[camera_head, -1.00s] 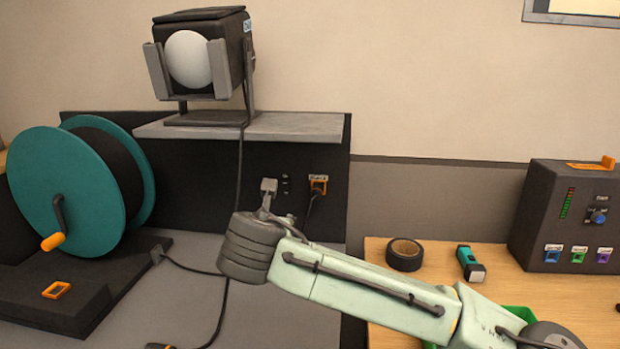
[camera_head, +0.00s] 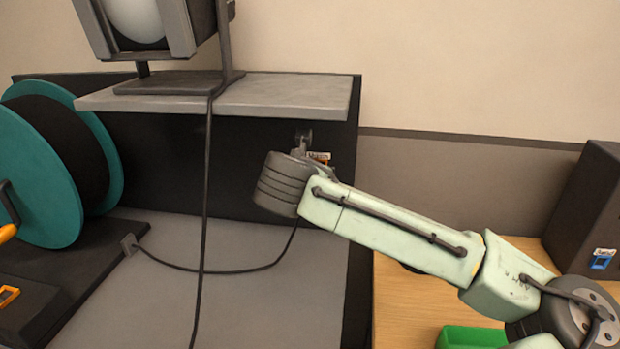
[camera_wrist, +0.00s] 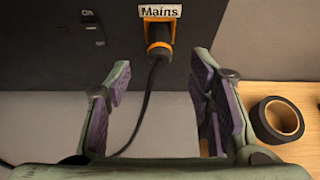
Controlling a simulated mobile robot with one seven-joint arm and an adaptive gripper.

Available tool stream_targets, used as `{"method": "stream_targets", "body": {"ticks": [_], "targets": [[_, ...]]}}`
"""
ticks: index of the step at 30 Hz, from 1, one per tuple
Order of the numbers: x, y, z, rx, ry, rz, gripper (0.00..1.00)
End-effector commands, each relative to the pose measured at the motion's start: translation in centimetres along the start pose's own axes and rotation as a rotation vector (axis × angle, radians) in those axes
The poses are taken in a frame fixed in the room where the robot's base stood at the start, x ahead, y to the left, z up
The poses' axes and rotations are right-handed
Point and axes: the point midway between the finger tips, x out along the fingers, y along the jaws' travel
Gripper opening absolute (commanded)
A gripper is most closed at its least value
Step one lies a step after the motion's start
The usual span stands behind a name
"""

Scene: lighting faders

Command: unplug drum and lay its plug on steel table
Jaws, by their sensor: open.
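The drum (camera_head: 35,180), a teal reel with dark cable, stands at the left in the head view. Its cable runs from a small grey outlet on its base across the grey steel table (camera_head: 275,315) and up behind my arm. In the wrist view a black-and-orange plug (camera_wrist: 158,50) sits in the socket under the "Mains" label, its dark cable hanging down. My gripper (camera_wrist: 160,68) is open and empty, its fingers on either side of the cable below the plug, apart from it. In the head view my gripper (camera_head: 303,140) is up at the dark panel, largely hiding the socket.
A lamp (camera_head: 150,25) stands on a grey shelf (camera_head: 290,95) above the panel; its cable hangs down in front. A black tape roll (camera_wrist: 278,119) lies on the wooden table (camera_wrist: 295,95) at right, with a green tray (camera_head: 470,338) and dark control box (camera_head: 585,205).

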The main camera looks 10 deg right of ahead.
Motion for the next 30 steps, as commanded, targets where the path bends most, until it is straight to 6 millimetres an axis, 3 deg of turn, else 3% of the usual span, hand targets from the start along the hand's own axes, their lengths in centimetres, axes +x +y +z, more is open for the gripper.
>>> {"method": "stream_targets", "body": {"ticks": [6, 13, 26, 30], "targets": [[3.4, 0.0, -0.1, 0.001, 0.002, 0.0, 0.48], [5.7, 0.1, 0.0, 0.001, 0.001, 0.001, 0.48], [6.5, 0.0, 0.0, 0.0, 0.0, 0.0, 0.48], [6.5, 0.0, 0.0, 0.0, 0.0, 0.001, 0.4]]}}
